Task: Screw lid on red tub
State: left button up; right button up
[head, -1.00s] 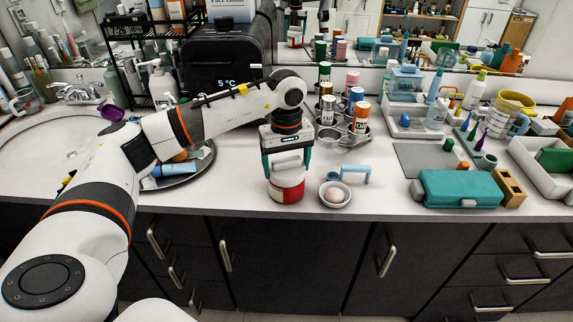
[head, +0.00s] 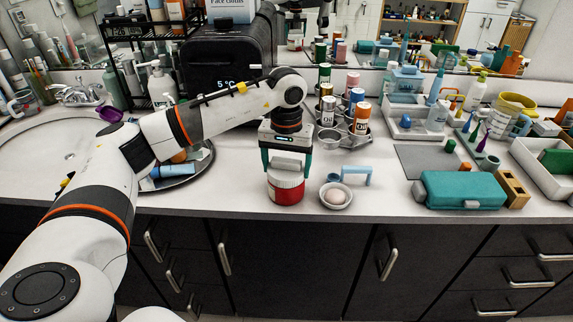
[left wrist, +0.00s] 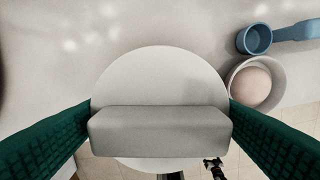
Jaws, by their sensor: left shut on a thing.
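A red tub (head: 287,194) stands upright near the counter's front edge in the head view. A white round lid (head: 284,177) sits on top of it; I cannot tell how tightly it is seated. My left gripper (head: 286,171) points straight down over the tub and is shut on the lid. In the left wrist view the round lid (left wrist: 160,75) has a raised grey grip bar (left wrist: 160,132) across it, with green fingers at both ends. The tub's body is hidden below the lid there. My right gripper is out of view.
A bowl with a pale round thing (head: 336,195) stands close right of the tub, with a blue-handled cup (head: 355,176) behind it. A round tray (head: 187,174) lies to the left. A teal case (head: 462,190) is farther right. The counter's front edge is close.

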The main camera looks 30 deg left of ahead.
pick_arm(q)
jog(key=m, duration=0.3)
jog(key=shift+r, duration=0.1)
jog(key=o, duration=1)
jog(key=shift+o, duration=0.2)
